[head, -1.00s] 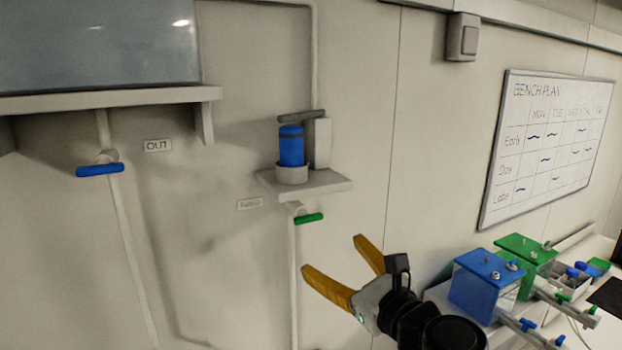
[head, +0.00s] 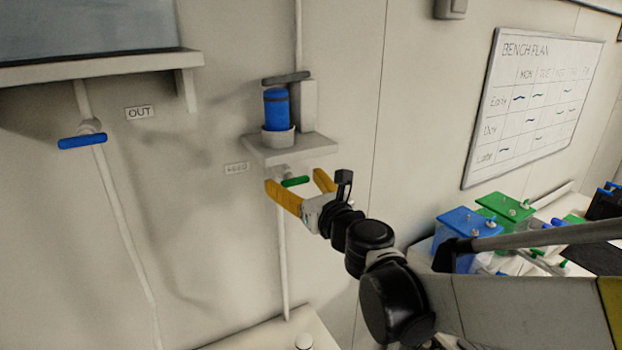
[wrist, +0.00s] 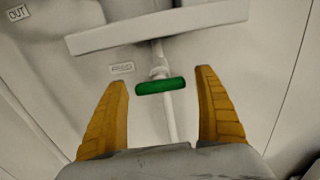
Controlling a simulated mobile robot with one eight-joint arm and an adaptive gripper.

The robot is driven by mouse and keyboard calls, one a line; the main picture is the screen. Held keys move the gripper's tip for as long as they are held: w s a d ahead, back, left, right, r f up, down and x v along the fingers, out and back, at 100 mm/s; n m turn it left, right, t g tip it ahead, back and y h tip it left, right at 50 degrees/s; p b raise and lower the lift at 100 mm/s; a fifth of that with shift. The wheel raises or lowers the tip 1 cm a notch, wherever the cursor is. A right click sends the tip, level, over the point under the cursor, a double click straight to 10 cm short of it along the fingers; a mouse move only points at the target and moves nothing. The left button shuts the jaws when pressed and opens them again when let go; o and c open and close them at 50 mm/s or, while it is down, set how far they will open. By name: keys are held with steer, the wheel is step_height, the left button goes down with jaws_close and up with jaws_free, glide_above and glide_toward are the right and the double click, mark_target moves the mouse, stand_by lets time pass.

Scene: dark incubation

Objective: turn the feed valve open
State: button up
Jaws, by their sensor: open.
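The feed valve has a green handle (head: 295,182) lying crosswise on a white pipe under a small shelf. It also shows in the wrist view (wrist: 160,86), roughly level and between my fingertips. A small FEED label (wrist: 122,68) is on the wall to its left. My gripper (head: 296,178) is open, with one yellow finger on each side of the handle. In the wrist view the fingers (wrist: 165,82) stand apart from both ends of the handle, with a gap on each side. Whether the fingertips reach as deep as the handle is hard to tell.
The shelf (head: 315,147) with a blue cylinder (head: 276,110) in a cup sits just above my gripper. A blue-handled valve (head: 82,142) by an OUT label (head: 140,112) is at the left. Blue and green lidded boxes (head: 470,222) stand on the bench at right.

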steer(key=c, duration=1.2)
steer(key=n+b, duration=0.1)
steer(key=n, duration=0.3)
steer(key=shift+n+b, duration=0.35)
steer(key=shift+n, duration=0.05)
steer(key=n+b, duration=0.1)
steer(key=n, duration=0.3)
steer(key=shift+n, duration=0.3)
steer(key=n, duration=0.4)
steer(key=shift+b, duration=0.4)
steer(key=shift+n+b, duration=0.3)
steer(key=shift+n, duration=1.9)
